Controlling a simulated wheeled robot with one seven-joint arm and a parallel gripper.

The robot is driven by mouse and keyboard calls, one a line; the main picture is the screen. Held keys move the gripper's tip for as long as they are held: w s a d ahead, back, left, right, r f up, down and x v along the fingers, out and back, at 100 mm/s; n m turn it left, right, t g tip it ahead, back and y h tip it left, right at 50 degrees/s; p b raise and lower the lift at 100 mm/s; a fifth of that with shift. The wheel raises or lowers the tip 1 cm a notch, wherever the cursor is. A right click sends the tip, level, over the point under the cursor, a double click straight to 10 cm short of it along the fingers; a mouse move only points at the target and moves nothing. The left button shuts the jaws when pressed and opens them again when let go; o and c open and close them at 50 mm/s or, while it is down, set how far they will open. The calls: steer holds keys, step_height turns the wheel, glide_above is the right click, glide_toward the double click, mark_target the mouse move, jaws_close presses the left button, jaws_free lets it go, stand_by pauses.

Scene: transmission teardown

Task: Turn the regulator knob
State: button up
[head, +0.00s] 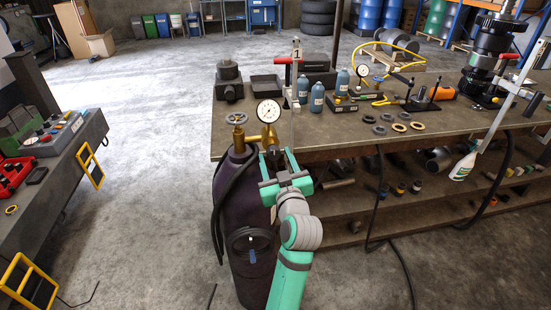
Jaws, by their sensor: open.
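A dark purple gas cylinder (238,210) stands upright on the floor in front of the workbench. A brass regulator (254,138) with a round white gauge (268,111) sits at its top, beside a valve with a small grey handwheel (237,118). My teal gripper (274,155) is open, just below and right of the gauge, with its fingers pointing away from me at the regulator. The regulator knob cannot be made out; the gripper seems to cover that spot. I cannot tell whether the fingers touch it.
The workbench (340,140) close behind holds blue bottles (317,97), rings and a tall gear assembly (490,50). A black hose (218,215) hangs on the cylinder's left side. A second bench (50,165) stands at the left.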

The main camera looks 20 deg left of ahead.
steer(key=shift+w+a, duration=0.15)
steer(key=shift+w, duration=0.05)
steer(key=c, duration=1)
steer(key=shift+c, duration=0.2)
